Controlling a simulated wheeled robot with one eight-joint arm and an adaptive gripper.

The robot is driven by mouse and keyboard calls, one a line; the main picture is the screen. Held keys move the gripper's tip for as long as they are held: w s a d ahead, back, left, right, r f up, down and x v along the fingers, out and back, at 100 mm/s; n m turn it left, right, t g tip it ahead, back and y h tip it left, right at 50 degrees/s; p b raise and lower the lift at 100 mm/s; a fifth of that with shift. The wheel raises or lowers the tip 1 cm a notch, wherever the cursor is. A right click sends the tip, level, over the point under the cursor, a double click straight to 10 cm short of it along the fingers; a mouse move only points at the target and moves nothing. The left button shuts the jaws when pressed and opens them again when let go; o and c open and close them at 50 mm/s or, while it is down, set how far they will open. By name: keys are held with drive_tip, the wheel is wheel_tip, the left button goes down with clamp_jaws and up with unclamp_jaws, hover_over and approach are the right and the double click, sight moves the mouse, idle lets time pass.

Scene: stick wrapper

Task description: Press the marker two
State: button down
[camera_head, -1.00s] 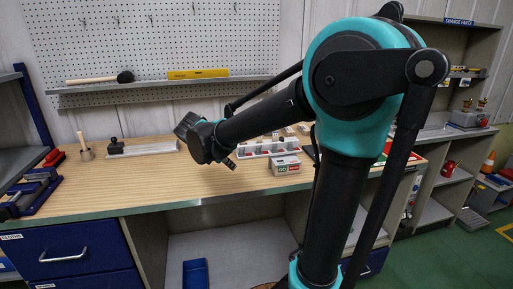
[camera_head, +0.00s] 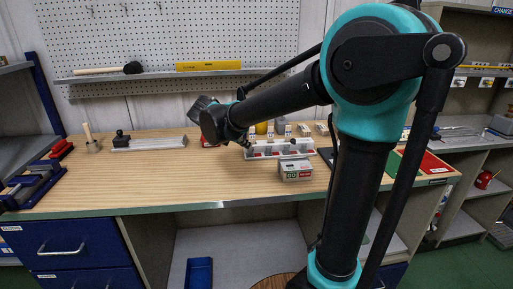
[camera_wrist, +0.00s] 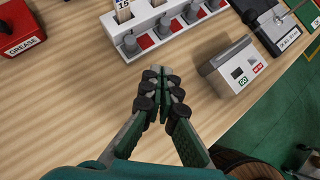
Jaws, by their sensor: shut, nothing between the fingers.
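A white rack (camera_head: 262,151) stands on the wooden workbench; in the wrist view the rack (camera_wrist: 113,23) holds several grey round knobs with red patches between them. A card reading "15" (camera_wrist: 123,13) stands in one slot. No label reading "marker two" can be made out. My gripper (camera_wrist: 162,76) is shut and empty, its fingertips pointing at the rack's near side with bare wood showing between them. In the head view my gripper (camera_head: 246,143) is small and dark by the rack's left end; contact cannot be told there.
A grey box (camera_wrist: 231,68) with green "GO" and red labels stands right of my gripper. A red "GREASE" container (camera_wrist: 20,28) lies left of the rack. A black device (camera_wrist: 270,22) is beyond the box. The bench's left middle is clear.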

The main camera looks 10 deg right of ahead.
sight(267, 152)
drive_tip(key=x, duration=0.9)
drive_tip(key=shift+f, duration=0.15)
drive_tip(key=shift+w+d, duration=1.5)
drive_tip(key=shift+d, duration=1.95)
